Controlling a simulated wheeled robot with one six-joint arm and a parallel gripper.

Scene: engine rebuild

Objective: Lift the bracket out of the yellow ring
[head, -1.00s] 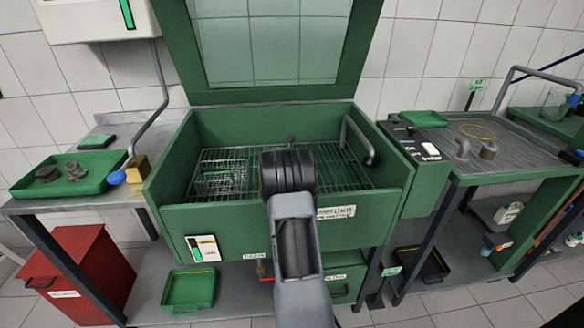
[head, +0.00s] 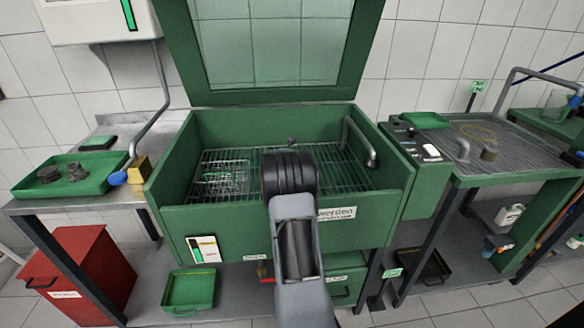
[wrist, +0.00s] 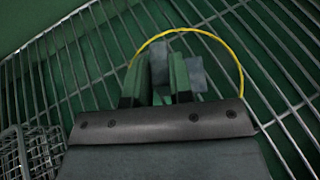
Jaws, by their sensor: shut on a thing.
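In the wrist view, my gripper (wrist: 157,78) has its two green fingers closed on a grey bracket (wrist: 160,60). Part of the bracket shows between the fingers and part to the right of the right finger. A thin yellow ring (wrist: 241,72) curves around the far side of the bracket and fingers, over the wire grate. Its near part is hidden by the gripper body. Whether the bracket touches the grate I cannot tell. In the head view my arm hides the gripper, the bracket and this ring.
A wire basket (wrist: 28,155) stands on the grate at the left. The green washer tub (head: 250,222) has walls all round and a raised lid (head: 268,98). A bent pipe (head: 358,140) stands inside at the right. Another yellow ring (head: 478,132) lies on the right-hand table.

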